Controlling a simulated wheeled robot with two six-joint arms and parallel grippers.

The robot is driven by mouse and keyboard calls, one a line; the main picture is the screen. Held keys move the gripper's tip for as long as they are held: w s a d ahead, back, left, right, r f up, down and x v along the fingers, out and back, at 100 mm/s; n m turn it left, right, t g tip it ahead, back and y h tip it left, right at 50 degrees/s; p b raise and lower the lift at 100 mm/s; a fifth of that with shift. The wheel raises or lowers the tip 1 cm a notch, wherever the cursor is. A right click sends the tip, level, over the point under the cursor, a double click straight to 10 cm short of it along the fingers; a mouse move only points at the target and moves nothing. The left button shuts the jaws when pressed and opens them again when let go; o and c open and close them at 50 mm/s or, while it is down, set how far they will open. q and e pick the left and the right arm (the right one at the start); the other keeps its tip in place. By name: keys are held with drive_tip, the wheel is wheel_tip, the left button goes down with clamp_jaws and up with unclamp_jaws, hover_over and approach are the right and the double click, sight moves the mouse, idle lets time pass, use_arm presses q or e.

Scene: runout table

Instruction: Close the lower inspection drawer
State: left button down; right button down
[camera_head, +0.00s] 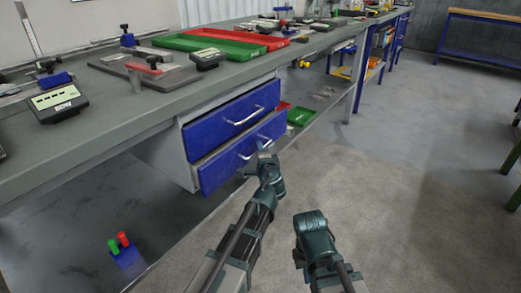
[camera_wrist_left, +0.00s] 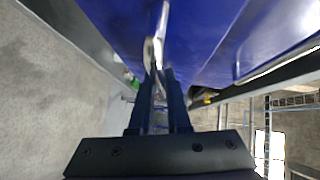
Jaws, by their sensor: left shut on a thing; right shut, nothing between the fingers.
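The lower inspection drawer (camera_head: 215,172) has a blue front and a pale bar handle (camera_head: 248,153). It stands out from the cabinet, further than the blue upper drawer (camera_head: 225,121) above it. My left gripper (camera_head: 263,158) is at the lower drawer's handle. In the left wrist view, the fingers (camera_wrist_left: 157,78) are shut on the handle (camera_wrist_left: 157,40), close to the blue drawer front (camera_wrist_left: 115,28). My right arm shows at the bottom middle of the head view, apart from the drawers; its fingers cannot be seen.
The grey workbench (camera_head: 115,112) above carries a black digital device (camera_head: 60,103), a green tray (camera_head: 210,46) and a red tray (camera_head: 240,38). A smaller green tray (camera_head: 301,116) is on the shelf beyond the drawers. The floor (camera_head: 400,190) to the right is clear.

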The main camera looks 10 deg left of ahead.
sight(251, 147)
idle(0.3)
use_arm(q)
drive_tip(key=a, duration=0.1)
drive_tip(key=w+a, duration=0.1)
drive_tip(key=a, duration=0.1)
drive_tip(key=shift+w+a, duration=0.4)
drive_tip(key=c, duration=1.2)
unclamp_jaws()
drive_tip(key=shift+o, duration=0.2)
drive_tip(key=p+v, duration=0.2)
drive_tip(key=v, duration=1.2)
drive_tip(key=shift+w+d, duration=0.1)
drive_tip(key=shift+f, duration=0.1)
